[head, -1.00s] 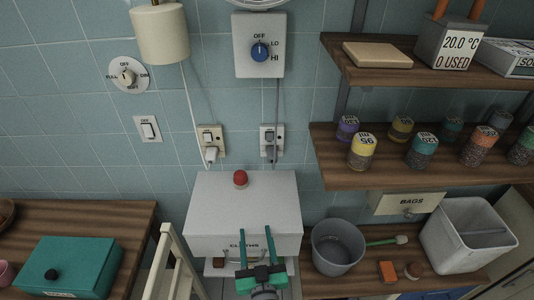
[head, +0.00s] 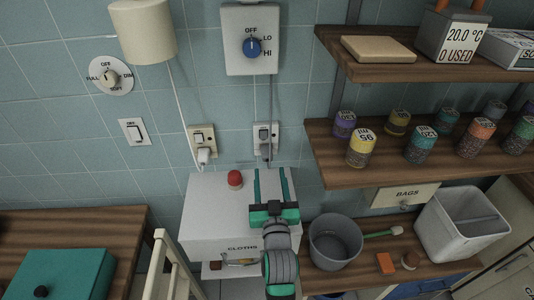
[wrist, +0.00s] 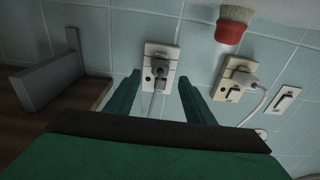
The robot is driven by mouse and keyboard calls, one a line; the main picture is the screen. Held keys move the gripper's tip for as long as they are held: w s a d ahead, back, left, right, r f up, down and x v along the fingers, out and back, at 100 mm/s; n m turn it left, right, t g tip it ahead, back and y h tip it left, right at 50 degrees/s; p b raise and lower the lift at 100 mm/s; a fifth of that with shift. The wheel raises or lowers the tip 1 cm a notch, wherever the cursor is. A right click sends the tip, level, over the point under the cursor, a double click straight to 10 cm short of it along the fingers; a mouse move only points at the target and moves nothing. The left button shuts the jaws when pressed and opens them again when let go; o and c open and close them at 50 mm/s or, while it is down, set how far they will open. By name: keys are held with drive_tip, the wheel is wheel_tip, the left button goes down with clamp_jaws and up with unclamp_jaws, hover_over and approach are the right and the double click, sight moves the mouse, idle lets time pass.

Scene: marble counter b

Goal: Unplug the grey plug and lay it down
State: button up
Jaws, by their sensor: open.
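The grey plug (head: 266,151) sits in the right-hand wall socket (head: 274,131), with its grey cord running up toward the fan dial. In the wrist view the grey plug (wrist: 161,67) shows in its socket plate, between my fingers in the picture. My gripper (head: 270,172) is open and empty. Its fingers point at the wall, just below the grey plug in the head view. The wrist view also shows the open fingertips (wrist: 159,80), one on each side of the socket, apart from the plug.
A white plug (head: 204,155) sits in the left socket. A wooden shelf (head: 340,172) with several jars is at the right. A grey pot (head: 335,240) stands lower right.

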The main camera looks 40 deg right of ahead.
sight(268, 162)
drive_tip(key=shift+x, duration=4.4)
clamp_jaws()
drive_tip(key=shift+v, duration=3)
